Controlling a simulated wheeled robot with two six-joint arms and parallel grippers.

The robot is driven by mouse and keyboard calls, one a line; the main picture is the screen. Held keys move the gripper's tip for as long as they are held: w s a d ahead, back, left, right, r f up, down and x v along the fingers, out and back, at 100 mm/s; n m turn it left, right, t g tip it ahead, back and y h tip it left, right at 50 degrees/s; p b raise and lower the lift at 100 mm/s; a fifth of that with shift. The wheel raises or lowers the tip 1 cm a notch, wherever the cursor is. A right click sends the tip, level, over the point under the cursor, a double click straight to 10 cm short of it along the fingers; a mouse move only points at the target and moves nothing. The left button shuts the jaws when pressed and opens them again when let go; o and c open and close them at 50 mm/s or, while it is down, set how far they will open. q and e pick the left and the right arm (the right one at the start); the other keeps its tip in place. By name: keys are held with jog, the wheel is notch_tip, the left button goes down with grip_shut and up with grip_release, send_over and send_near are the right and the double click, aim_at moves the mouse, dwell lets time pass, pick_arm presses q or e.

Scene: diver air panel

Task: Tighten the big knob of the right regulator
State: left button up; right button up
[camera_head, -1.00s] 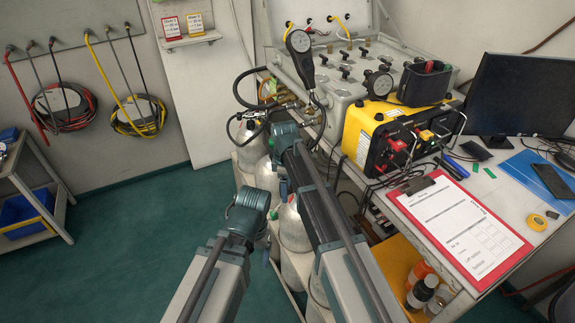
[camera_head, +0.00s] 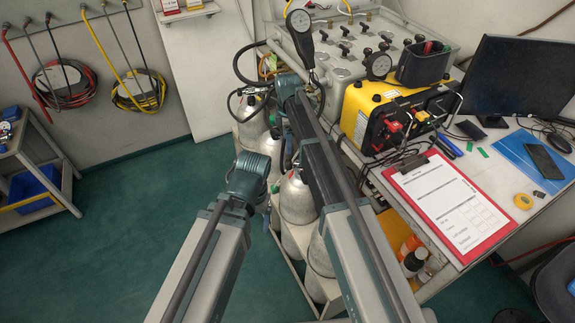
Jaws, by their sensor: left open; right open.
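The metal diving cylinders (camera_head: 297,200) stand in a rack beside the bench. A regulator with dark hoses (camera_head: 252,91) sits at the top of the cylinders, left of my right arm. I cannot make out the big knob of the right regulator; my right arm covers much of that area. My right gripper (camera_head: 287,84) is at the hoses and fittings in front of the panel, its fingers mostly hidden. My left gripper (camera_head: 248,172) is lower and to the left, beside the cylinders, apart from the regulator. Both grippers are open, and I see nothing held.
A yellow unit (camera_head: 385,115), red clipboard (camera_head: 447,200) and monitor (camera_head: 522,82) fill the bench at right. The green floor (camera_head: 130,220) at left is clear up to the cart (camera_head: 35,180).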

aim_at(288, 162)
notch_tip(288, 162, down, 12)
jog(key=b, duration=1.1)
jog(key=shift+r, duration=0.1)
grip_shut()
jog(key=shift+s+t, duration=0.3)
jog(key=shift+t, duration=0.2)
jog(key=shift+w, duration=0.15)
